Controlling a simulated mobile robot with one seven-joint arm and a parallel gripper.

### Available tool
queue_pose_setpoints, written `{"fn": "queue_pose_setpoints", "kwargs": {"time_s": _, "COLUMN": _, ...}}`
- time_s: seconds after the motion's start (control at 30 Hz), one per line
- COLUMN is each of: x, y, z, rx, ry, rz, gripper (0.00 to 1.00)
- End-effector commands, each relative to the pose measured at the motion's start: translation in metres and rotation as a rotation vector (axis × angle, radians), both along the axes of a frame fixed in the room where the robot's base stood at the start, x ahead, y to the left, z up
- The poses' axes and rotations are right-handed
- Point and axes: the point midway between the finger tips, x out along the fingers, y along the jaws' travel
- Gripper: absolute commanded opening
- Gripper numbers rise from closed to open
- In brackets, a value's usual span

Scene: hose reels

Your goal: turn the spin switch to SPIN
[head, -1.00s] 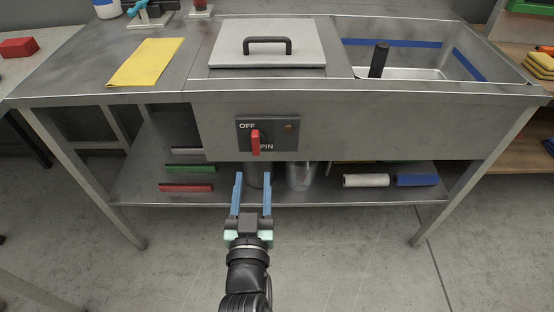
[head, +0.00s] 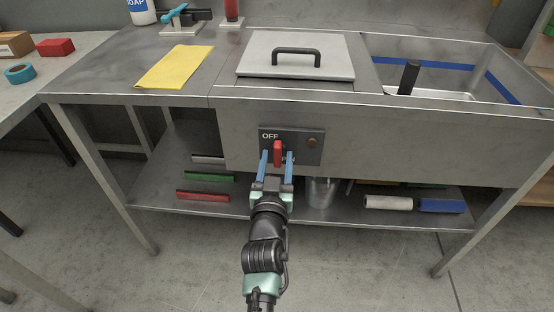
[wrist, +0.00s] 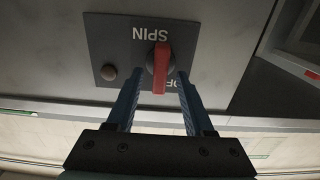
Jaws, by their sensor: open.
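The spin switch is a red lever knob (head: 278,153) on a dark plate (head: 303,146) on the front of the steel bench. The lever stands upright in the head view. OFF is printed at upper left of the plate; my gripper hides the SPIN label there. In the wrist view the red lever (wrist: 162,68) and SPIN show upside down, with OFF partly hidden behind a finger. My gripper (head: 277,158) is open, its blue fingers on either side of the lever. In the wrist view the fingers (wrist: 158,82) reach the plate area; contact is unclear.
A round brown lamp (head: 312,142) sits beside the switch on the plate. A lidded top (head: 270,66) and a sink basin are above. The lower shelf (head: 330,217) holds a metal container, rolls and coloured bars. Floor in front is clear.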

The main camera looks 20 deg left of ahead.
Motion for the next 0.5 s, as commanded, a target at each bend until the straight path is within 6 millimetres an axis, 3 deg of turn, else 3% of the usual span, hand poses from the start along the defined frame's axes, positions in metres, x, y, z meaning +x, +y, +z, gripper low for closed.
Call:
{"fn": "queue_pose_setpoints", "kwargs": {"time_s": 0.43, "x": 0.0091, "y": 0.0027, "z": 0.0004, "rx": -0.001, "ry": 0.0, "rz": 0.0, "gripper": 0.53}}
{"fn": "queue_pose_setpoints", "kwargs": {"time_s": 0.5, "x": 0.009, "y": 0.0027, "z": 0.0004, "rx": -0.001, "ry": 0.0, "rz": 0.0, "gripper": 0.42}}
